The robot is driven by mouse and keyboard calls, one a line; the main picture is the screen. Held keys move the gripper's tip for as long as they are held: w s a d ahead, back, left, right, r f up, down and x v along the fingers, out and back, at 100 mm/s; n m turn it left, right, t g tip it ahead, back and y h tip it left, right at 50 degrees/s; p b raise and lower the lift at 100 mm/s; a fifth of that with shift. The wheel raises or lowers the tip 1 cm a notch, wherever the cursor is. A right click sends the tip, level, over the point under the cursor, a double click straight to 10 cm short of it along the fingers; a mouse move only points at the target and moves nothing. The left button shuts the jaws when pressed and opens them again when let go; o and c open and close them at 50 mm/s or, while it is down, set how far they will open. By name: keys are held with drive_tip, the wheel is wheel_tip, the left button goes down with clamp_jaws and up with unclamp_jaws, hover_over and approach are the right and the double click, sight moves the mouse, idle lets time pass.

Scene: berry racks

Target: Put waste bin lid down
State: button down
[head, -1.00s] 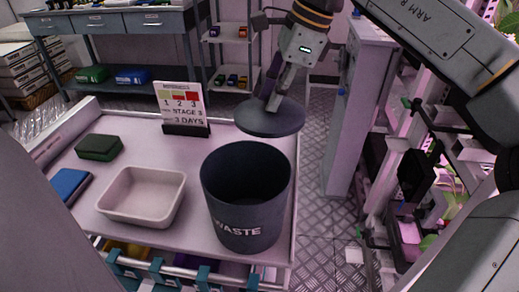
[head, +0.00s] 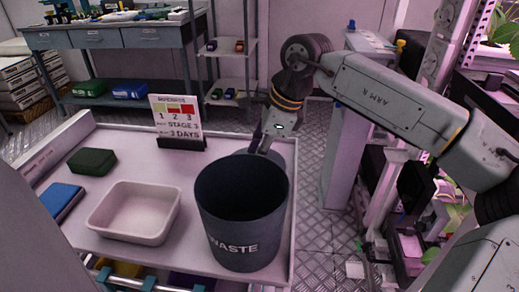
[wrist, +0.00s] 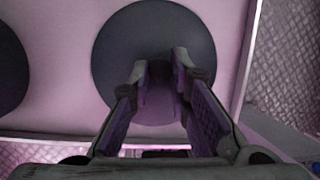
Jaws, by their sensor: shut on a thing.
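The waste bin (head: 240,235) is dark, open-topped and upright at the cart's front right, labelled WASTE. Its round dark lid (head: 277,162) is just behind the bin, low over the cart top, and the bin's rim hides part of it. My gripper (head: 263,149) points down and is shut on the lid near its middle. In the wrist view the lid (wrist: 115,60) is a full disc under my gripper (wrist: 160,72), with the pale cart top around it. I cannot tell whether the lid touches the cart top.
The cart top (head: 120,165) also holds a pale empty tray (head: 135,212), a green box (head: 92,161), a blue box (head: 60,198) and a stage sign (head: 175,118) left of the lid. The cart's raised right edge is close to the lid. Plant racks stand at the right.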

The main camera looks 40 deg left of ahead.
drive_tip(key=shift+f, duration=0.1)
drive_tip(key=c, duration=1.5)
unclamp_jaws()
drive_tip(key=v, duration=1.2)
